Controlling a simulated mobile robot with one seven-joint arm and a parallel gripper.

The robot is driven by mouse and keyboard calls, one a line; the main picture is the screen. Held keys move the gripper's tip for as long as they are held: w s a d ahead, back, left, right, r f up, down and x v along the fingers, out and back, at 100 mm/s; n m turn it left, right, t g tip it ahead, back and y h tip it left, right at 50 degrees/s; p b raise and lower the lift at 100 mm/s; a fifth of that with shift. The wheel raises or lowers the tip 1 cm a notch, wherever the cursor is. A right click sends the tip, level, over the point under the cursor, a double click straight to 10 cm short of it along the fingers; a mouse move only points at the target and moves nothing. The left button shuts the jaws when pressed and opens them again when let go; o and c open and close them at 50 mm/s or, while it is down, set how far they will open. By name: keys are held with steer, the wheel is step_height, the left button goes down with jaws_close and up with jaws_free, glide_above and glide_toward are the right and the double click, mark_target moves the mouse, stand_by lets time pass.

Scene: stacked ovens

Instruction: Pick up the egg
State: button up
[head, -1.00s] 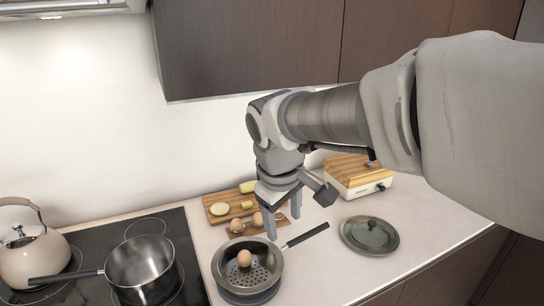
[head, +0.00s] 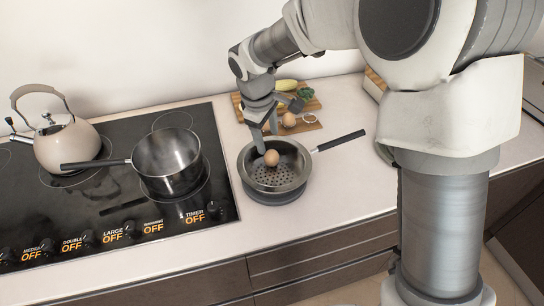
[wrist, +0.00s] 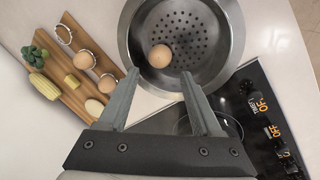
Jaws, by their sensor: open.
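A brown egg (head: 271,158) rests in a perforated steel pan (head: 246,170) with a black handle. In the wrist view this egg (wrist: 160,56) lies inside the pan's rim, just beyond and between my fingertips. Two more brown eggs sit on a wooden board; one shows in the head view (head: 289,120), and the wrist view shows both, one (wrist: 84,59) and another (wrist: 108,84). My gripper (head: 265,138) is open and empty, pointing down at the pan's back edge beside the egg. It also shows in the wrist view (wrist: 160,78).
The wooden board (wrist: 74,101) also holds corn (wrist: 45,86) and broccoli (wrist: 35,57). A saucepan (head: 168,160) and a kettle (head: 66,143) stand on the black cooktop (head: 100,206) to the left. The counter in front and right of the pan is clear.

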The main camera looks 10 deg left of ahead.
mark_target(271, 153)
steer(key=x, duration=0.8)
steer(key=shift+f, duration=0.3)
steer(key=c, duration=0.5)
